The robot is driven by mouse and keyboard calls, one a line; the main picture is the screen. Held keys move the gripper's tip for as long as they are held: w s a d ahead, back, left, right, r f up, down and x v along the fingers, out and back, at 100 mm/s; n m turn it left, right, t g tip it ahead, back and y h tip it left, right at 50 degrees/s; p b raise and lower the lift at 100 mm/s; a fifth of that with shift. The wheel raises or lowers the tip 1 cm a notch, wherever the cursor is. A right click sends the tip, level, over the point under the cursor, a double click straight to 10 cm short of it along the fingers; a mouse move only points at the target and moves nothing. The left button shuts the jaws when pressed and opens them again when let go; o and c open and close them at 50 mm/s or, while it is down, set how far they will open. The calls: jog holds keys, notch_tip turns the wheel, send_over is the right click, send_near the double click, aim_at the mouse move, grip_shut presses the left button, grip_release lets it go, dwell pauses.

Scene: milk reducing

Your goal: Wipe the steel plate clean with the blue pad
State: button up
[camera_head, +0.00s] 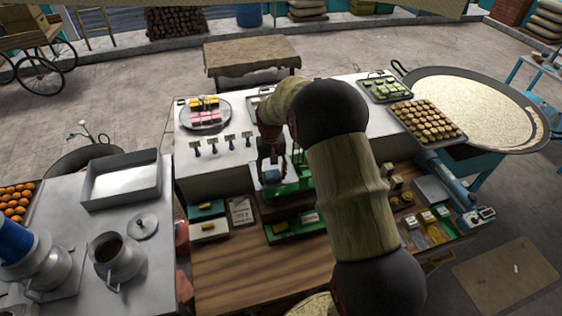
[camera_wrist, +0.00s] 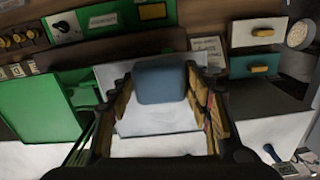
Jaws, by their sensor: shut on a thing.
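My gripper (camera_wrist: 160,80) points down with its two fingers either side of a blue pad (camera_wrist: 161,86) and is shut on it. In the head view my gripper (camera_head: 271,165) shows at the counter's front edge, with the pad (camera_head: 272,175) low between the fingers. A pale grey steel plate (camera_wrist: 140,124) lies under the pad in the wrist view, beside a green scale body (camera_wrist: 35,110). Whether the pad touches the plate cannot be told. In the head view my arm and gripper hide most of the plate.
Small drawers (camera_wrist: 255,32) and a printed card (camera_wrist: 207,47) stand close by. On the white counter (camera_head: 225,165) are a round sweets tray (camera_head: 190,124) and several small price tags. A wooden shelf (camera_head: 240,272) lies in front. A steel table (camera_head: 150,215) with pots is at left.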

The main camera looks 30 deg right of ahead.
notch_tip(320, 180, up, 4)
jog(key=shift+s+f+p, duration=0.15)
jog(key=shift+f+p, duration=0.1)
jog(key=shift+p, duration=0.3)
jog(key=shift+w+r+p, duration=0.2)
jog(key=shift+r+p, duration=0.15)
jog(key=shift+r, duration=0.3)
jog(key=shift+r+p, duration=0.5)
jog(key=shift+r, duration=0.6)
